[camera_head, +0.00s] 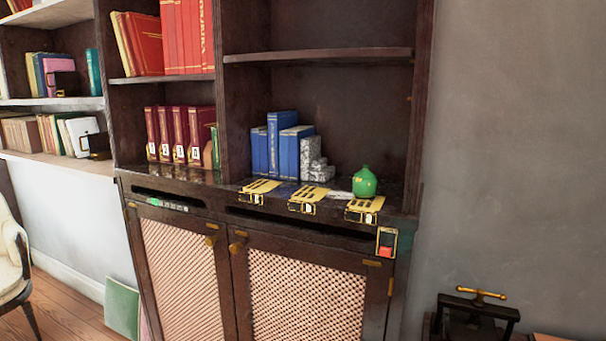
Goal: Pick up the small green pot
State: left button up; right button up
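A small, round green pot (365,182) with a little knob on top stands upright on the cabinet ledge (225,186), toward its right end. It stands close behind a yellow-topped metal clasp at the ledge's front edge. Neither of my grippers shows in the head view, and nothing touches the pot from this side.
Blue books (275,145) and grey speckled blocks (315,160) stand left of the pot. Yellow-topped clasps (303,201) line the front edge. A shelf board (320,57) spans above. A dark press with a brass handle (480,295) is at lower right.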

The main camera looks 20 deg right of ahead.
aim_at(365, 184)
jog(key=z, duration=0.1)
jog(key=i, duration=1.2)
jog(key=z, duration=0.75)
jog(key=i, duration=0.3)
jog(key=z, duration=0.1)
jog(key=k, duration=0.95)
jog(key=z, duration=0.15)
jog(key=i, duration=0.95)
